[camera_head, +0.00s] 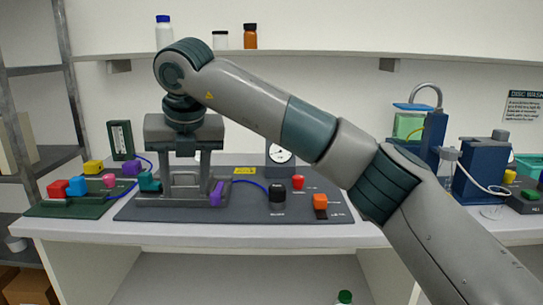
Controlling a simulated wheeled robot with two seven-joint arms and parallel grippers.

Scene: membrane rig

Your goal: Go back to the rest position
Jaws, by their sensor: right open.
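My right arm comes in from the right and reaches across the bench. My right gripper (186,175) points down over the rig on the left part of the bench, with its two fingers apart. The grey rig base plate (247,206) lies under it. A teal part (149,181) and a purple part (217,194) sit on either side of the fingers. Whether the fingers touch the rig's parts cannot be told, as the hand hides some of it. My left gripper is not in view.
A green board (65,208) with coloured knobs is at the left. A gauge (281,155), black knob (277,196) and orange switch (320,203) stand right of the gripper. Blue apparatus (482,170) is at the right. A shelf (300,52) with bottles runs behind.

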